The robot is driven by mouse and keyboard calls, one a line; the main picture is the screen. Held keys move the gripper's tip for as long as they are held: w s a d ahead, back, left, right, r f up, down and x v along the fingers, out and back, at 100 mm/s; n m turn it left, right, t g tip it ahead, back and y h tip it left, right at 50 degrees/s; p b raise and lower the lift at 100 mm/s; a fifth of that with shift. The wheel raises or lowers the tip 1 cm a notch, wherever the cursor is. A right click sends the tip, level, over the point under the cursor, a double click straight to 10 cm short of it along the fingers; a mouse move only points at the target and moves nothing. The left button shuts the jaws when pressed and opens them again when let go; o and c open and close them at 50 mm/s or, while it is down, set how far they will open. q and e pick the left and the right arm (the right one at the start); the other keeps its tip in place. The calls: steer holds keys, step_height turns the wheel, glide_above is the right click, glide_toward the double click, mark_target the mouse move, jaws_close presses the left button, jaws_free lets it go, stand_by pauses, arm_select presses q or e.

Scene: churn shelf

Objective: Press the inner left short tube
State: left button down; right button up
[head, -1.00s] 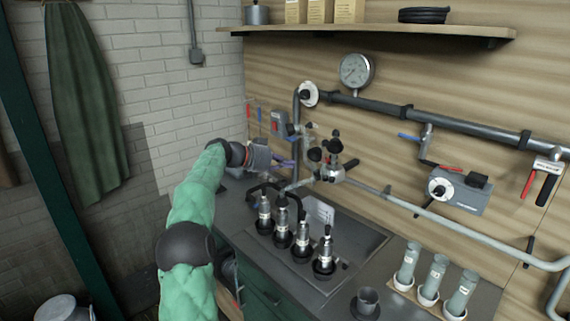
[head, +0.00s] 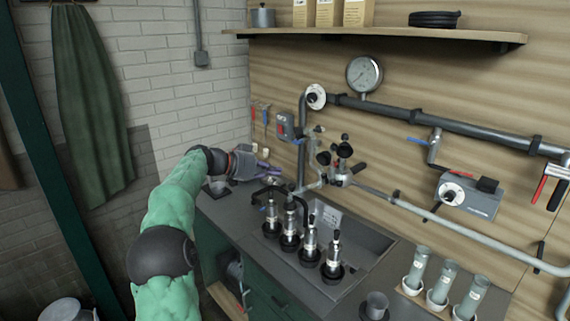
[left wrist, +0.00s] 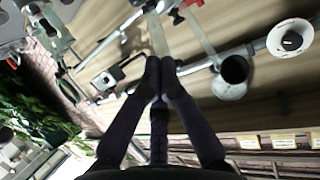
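Several short metal tubes with dark tops stand upright in a row at the front edge of the sink in the head view. The inner left short tube (head: 290,226) is second from the left, between the outer left tube (head: 271,218) and the inner right tube (head: 310,242). My left gripper (head: 264,172) is behind and left of the row, near the wall, apart from the tubes. In the left wrist view its two dark fingers (left wrist: 160,68) meet at the tips with nothing visible between them. The tubes cannot be made out clearly there. My right gripper is not in view.
Wall pipes and a valve cluster (head: 340,165) stand behind the sink. A dark cup (head: 376,305) and glass tubes in white holders (head: 438,285) are on the right. A shelf (head: 380,34) hangs above.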

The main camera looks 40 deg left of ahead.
arm_select(q)
steer(key=shift+s+a+f, duration=0.15)
steer(key=shift+s+f, duration=0.05)
steer(key=shift+s, duration=0.25)
steer(key=shift+s+a+f, duration=0.1)
steer(key=shift+s+f, duration=0.1)
steer(key=shift+s, duration=0.2)
